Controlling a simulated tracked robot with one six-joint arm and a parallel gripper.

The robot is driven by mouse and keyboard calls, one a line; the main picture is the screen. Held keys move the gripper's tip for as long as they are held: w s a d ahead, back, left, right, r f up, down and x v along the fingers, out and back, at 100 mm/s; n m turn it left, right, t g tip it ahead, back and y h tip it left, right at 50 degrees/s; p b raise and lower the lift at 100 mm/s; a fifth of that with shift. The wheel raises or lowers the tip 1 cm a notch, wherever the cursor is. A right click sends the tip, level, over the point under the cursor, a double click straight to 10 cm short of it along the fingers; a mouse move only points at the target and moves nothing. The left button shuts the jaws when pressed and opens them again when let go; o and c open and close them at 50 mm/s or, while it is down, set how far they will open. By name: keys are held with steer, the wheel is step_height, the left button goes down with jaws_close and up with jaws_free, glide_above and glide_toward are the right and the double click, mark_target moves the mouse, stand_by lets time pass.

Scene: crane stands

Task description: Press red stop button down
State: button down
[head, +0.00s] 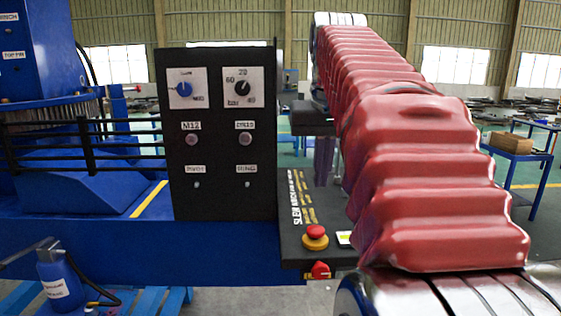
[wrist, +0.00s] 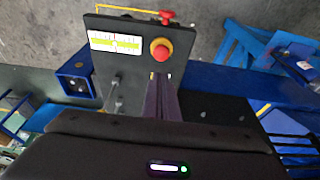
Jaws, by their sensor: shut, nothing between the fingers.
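The red stop button (head: 316,231) sits on a yellow round base on top of a dark slanted panel (head: 292,240), right of the upright black control box. In the wrist view the same red button (wrist: 161,48) is near the top centre, beyond my fingertips. My gripper (head: 323,182) points down over the panel, behind the button in the head view. Its dark purple fingers (wrist: 161,78) are shut together and empty. The fingertips appear apart from the button; their exact height above the panel is hard to tell.
A second red knob (head: 320,270) is on the panel's front edge, below the button. A white-yellow label (wrist: 116,43) lies beside the button. The black control box (head: 222,150) with dials stands left of my gripper. A blue bottle (head: 58,276) is at the lower left.

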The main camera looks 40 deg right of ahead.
steer(key=shift+v, duration=1.3)
steer(key=a+f+n+t, duration=0.2)
steer(key=a+f+n, duration=0.2)
steer(key=a+f, duration=1.05)
steer(key=s+a+f+n+y, duration=0.1)
steer(key=s+a+f, duration=0.2)
steer(key=a+f, duration=0.2)
steer(key=s+a+f+n+y, duration=0.1)
steer(key=s+a+f, duration=0.3)
steer(key=f, duration=0.5)
steer(key=shift+a+f+n+t, duration=0.3)
steer(key=shift+a+n+t, duration=0.1)
steer(key=shift+a, duration=0.8)
steer(key=shift+s, duration=0.15)
